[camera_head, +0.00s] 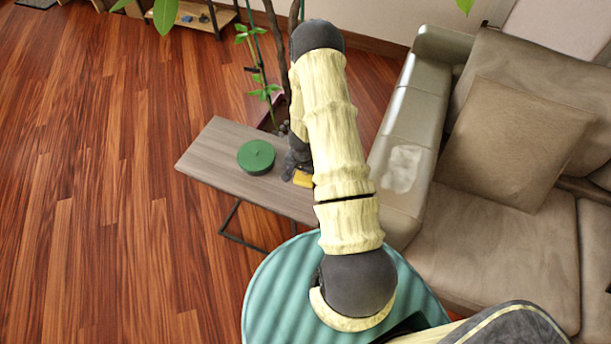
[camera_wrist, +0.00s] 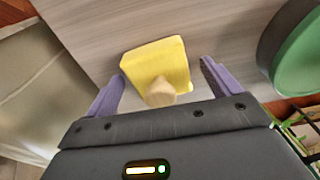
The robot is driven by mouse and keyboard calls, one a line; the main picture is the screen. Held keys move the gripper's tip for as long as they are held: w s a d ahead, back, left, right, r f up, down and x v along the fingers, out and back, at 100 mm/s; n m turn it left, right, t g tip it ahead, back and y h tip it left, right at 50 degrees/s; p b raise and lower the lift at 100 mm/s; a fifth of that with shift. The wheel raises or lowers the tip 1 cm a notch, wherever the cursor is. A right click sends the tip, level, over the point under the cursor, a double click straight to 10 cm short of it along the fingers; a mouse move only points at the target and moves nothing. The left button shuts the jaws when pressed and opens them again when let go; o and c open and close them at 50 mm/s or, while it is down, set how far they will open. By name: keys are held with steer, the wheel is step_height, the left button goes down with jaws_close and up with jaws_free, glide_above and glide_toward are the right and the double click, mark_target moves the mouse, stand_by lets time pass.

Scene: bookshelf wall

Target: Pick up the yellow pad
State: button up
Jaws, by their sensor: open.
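The yellow pad (camera_wrist: 160,62) lies on the grey wooden side table (camera_wrist: 95,25). In the wrist view it sits between and just ahead of my two purple fingertips, with a pale tan blob on its near edge that I cannot identify. In the head view a small part of the yellow pad (camera_head: 303,178) shows beside my arm; the rest is hidden. My gripper (camera_wrist: 163,85) is open and empty, with one finger to each side of the pad. In the head view my gripper (camera_head: 294,162) is mostly hidden behind my arm.
A round green container (camera_head: 256,157) stands on the side table (camera_head: 215,160), left of the pad; it shows at the right in the wrist view (camera_wrist: 298,60). A grey-beige sofa (camera_head: 405,150) stands right of the table. A plant (camera_head: 262,90) rises behind it. Wooden floor lies open at left.

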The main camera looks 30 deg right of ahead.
steer(key=shift+c, duration=0.2)
stand_by(0.3)
steer(key=c, duration=1)
step_height(320, 180, up, 10)
steer(key=shift+p, duration=0.95)
